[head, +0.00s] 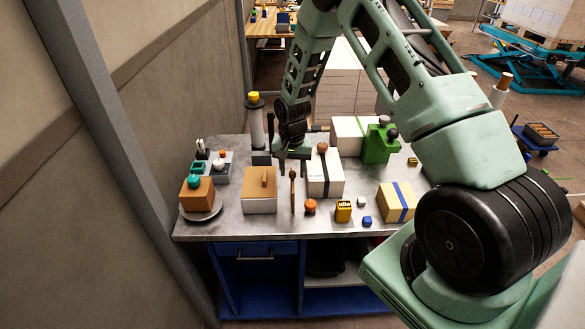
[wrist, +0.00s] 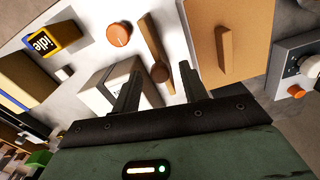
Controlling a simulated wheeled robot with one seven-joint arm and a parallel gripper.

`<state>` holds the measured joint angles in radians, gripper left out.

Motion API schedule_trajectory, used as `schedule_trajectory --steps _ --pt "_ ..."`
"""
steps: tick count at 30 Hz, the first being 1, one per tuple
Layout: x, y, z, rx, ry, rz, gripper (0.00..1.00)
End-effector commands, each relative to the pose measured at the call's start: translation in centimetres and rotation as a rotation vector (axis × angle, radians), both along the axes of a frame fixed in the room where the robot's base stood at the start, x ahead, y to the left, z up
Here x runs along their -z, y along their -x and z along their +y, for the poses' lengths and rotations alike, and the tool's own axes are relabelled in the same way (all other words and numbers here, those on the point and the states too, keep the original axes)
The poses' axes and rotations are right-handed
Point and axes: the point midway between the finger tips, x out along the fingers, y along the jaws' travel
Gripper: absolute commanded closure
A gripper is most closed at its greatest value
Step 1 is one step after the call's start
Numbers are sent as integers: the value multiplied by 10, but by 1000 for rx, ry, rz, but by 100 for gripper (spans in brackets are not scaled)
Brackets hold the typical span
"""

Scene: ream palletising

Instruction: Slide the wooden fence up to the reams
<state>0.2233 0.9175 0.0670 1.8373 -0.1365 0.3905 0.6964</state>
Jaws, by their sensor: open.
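The banded block (wrist: 98,88) is partly hidden by a finger there. My gripper (head: 292,163) is open, pointing down above the fence's far end. I cannot tell whether it touches the knob.
An orange knob (head: 310,206), a yellow "idle" block (head: 343,212) and a blue cube (head: 367,221) sit along the front edge. A blue-banded package (head: 397,202) is at right, a green block (head: 379,146) behind. An orange box (head: 197,195) is at left. Bare tabletop (head: 228,222) shows at front left.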

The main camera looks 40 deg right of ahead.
Motion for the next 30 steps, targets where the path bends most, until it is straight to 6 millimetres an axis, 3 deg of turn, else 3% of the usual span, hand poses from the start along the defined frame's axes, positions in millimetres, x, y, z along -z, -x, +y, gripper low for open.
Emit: schedule_trajectory --steps 3,7,8,14,21,29,30 --pt "0 0 0 0 0 0 59" --pt "0 0 0 0 0 0 96" --pt "0 0 0 0 0 0 100" --pt "1 -4 5 -3 1 -2 100" --pt "1 -23 34 -4 2 -1 100" --pt "-1 -24 34 0 1 0 100" --pt "-1 -24 34 0 1 0 73"
